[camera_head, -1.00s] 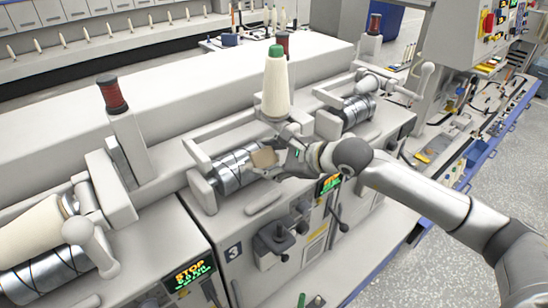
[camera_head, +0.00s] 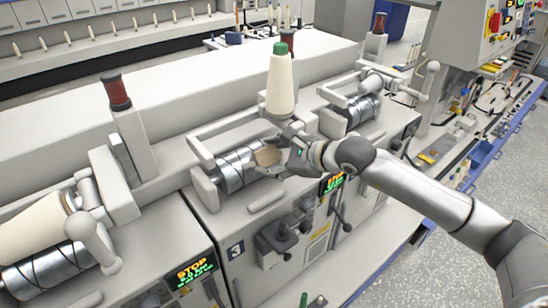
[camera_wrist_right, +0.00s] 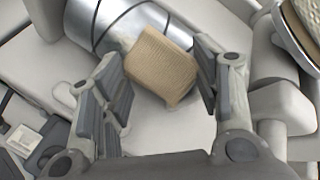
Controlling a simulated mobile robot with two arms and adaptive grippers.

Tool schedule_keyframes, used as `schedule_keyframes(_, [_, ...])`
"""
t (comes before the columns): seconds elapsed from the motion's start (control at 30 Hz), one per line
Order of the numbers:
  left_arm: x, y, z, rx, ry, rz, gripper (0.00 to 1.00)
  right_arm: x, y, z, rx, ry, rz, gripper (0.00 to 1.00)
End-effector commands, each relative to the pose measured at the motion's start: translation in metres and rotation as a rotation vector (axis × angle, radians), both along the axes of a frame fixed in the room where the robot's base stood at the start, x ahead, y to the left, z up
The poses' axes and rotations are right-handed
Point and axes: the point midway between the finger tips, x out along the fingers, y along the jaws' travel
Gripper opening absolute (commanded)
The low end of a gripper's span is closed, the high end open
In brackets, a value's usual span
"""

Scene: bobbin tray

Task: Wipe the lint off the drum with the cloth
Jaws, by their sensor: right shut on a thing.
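The metal drum (camera_head: 236,170) with dark spiral grooves lies in the middle machine unit, and its end also shows at the top of the right wrist view (camera_wrist_right: 120,22). The tan cloth (camera_head: 267,156) is a small folded pad at the drum's right end. My right gripper (camera_head: 280,158) is shut on it, with one finger on each side in the right wrist view (camera_wrist_right: 162,72). The cloth (camera_wrist_right: 160,68) overlaps the drum's edge there; I cannot tell whether it touches. No lint can be made out. My left gripper is not in view.
A cream cone (camera_head: 281,85) with a green top stands just behind the drum. Cradle arms and housings crowd around it. Other drums sit at left (camera_head: 48,272) and right (camera_head: 362,110). A small dark display (camera_head: 334,183) is below my right gripper.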

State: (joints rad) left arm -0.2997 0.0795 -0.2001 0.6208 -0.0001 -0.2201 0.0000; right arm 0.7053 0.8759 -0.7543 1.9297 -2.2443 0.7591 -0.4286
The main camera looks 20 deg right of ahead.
Motion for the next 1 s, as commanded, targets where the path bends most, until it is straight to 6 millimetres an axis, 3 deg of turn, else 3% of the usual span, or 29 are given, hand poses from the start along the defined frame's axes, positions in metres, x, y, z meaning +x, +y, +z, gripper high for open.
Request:
schedule_keyframes(0.73, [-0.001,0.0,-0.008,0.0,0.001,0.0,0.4,0.005,0.003,-0.004,0.001,-0.002,0.001,0.38])
schedule_keyframes(1.0, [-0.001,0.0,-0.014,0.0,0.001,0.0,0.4,-0.001,0.015,-0.005,0.001,-0.002,0.004,0.38])
